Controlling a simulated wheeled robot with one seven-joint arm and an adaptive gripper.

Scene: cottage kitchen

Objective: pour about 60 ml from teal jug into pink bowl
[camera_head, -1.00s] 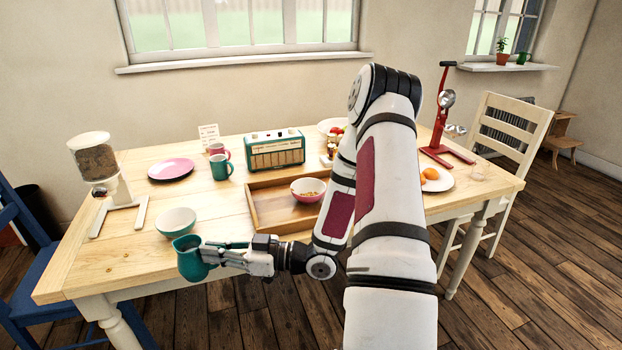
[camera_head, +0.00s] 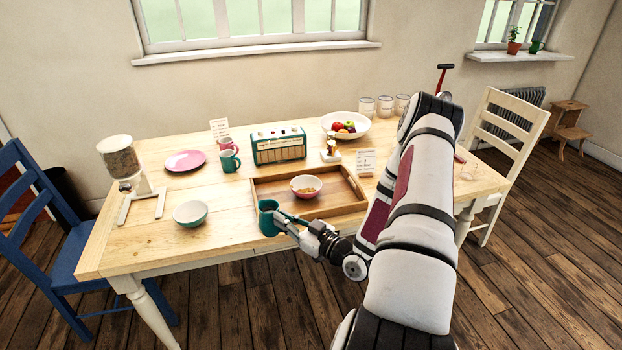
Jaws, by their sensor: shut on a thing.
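The teal jug (camera_head: 267,217) is in my gripper (camera_head: 283,220), which is shut on it. The jug looks about upright at the front edge of the wooden tray, and I cannot tell whether it touches the table. The jug's contents are not visible.
A teal bowl (camera_head: 190,213) and a cereal dispenser (camera_head: 122,160) stand to the left. A radio (camera_head: 279,146), mugs (camera_head: 229,160) and a fruit bowl (camera_head: 346,125) stand behind. The front left tabletop is clear.

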